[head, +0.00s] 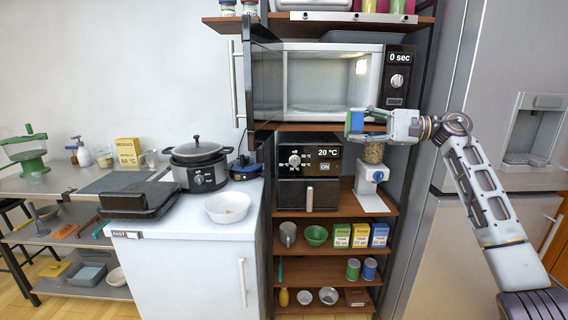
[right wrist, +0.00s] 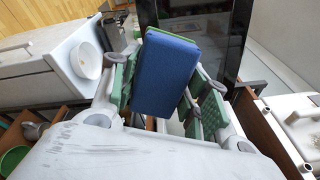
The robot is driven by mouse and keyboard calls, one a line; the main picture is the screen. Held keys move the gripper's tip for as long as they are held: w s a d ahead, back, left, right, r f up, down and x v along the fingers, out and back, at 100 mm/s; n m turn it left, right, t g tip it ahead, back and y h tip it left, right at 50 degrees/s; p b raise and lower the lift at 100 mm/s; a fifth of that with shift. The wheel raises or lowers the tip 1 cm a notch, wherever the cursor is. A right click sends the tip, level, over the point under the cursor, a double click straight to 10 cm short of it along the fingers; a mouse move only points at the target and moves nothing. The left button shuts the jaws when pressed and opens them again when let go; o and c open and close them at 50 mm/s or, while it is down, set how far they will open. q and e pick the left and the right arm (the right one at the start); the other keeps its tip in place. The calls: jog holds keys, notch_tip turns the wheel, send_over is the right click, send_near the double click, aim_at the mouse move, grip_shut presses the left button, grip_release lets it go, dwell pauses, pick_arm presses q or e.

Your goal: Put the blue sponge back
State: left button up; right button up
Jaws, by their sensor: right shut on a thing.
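The blue sponge (head: 356,121) has a green layer on one side. My right gripper (head: 368,122) is shut on it and holds it in the air in front of the shelf rack, just below the open microwave (head: 335,80). In the right wrist view the sponge (right wrist: 168,75) sits upright between the green-padded fingers of the gripper (right wrist: 165,92), its blue face towards the camera. My left gripper is out of view.
The microwave door (head: 262,80) stands open to the left. A dispenser (head: 371,180) stands right below my right gripper. A white bowl (head: 228,207) and a cooker (head: 198,165) stand on the white counter. A low shelf at left holds a grey tub (head: 88,275).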

jog(key=shift+w+a+f+m+t+h, duration=1.1)
jog(key=shift+w+f+m+t, duration=0.5)
jog(key=shift+f, duration=2.65)
jog(key=shift+w+a+f+m+t+h, duration=1.05)
jog(key=shift+w+f+t, duration=0.6)
jog(key=shift+f, duration=2.65)
jog(key=shift+w+a+f+m+t+h, duration=1.25)
jog(key=shift+f+t, duration=0.7)
jog(key=shift+f, duration=2.3)
jog(key=s+d+f+m+t+h, duration=0.15)
jog(key=s+f+m+h, duration=0.4)
jog(key=f, duration=0.75)
jog(key=s+f+m+t+h, duration=0.25)
jog(key=s+f+h, duration=0.35)
jog(key=s+f, duration=0.6)
jog(key=a, duration=0.6)
jog(key=shift+a+r+y, duration=0.35)
jog(key=shift+a+r, duration=0.05)
jog(key=shift+a, duration=0.1)
